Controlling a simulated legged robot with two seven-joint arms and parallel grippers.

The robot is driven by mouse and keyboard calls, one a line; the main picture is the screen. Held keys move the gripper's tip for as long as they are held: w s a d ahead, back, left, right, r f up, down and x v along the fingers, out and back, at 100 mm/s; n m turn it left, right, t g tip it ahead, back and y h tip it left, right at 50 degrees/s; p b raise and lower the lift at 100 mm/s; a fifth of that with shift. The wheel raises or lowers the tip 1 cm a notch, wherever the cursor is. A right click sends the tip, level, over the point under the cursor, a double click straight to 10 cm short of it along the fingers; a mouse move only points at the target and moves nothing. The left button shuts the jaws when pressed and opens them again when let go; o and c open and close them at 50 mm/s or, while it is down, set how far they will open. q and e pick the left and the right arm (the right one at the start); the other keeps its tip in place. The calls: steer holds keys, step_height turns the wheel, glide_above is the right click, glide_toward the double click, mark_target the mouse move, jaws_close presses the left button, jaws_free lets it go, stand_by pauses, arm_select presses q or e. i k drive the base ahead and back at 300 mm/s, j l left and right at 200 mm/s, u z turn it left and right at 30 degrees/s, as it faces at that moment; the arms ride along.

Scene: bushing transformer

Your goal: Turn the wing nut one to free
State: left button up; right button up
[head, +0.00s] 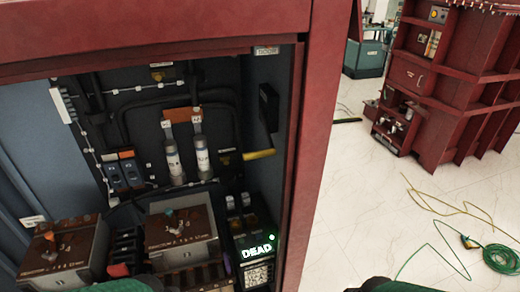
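No part is clear enough to name as the wing nut for sure. Inside the open red cabinet (322,150), two brown-topped boxes stand low in front. The left box (68,248) carries a small upright fitting with a red tip (50,236). The middle box (182,240) carries a similar fitting with a teal tip (168,213). Neither gripper shows in the head view. Two dark green rounded shapes at the bottom edge seem to be parts of my arms, one low at the left and one near the middle.
Two white-labelled cylinders (172,160) stand at the cabinet's back. A yellow handle (259,154) juts out at the right wall, above a display reading DEAD (257,249). Outside, a green hose coil (500,257) lies on the pale floor (345,215). A second red unit (455,85) stands behind.

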mark_target(51, 258)
steer(key=u, duration=1.7)
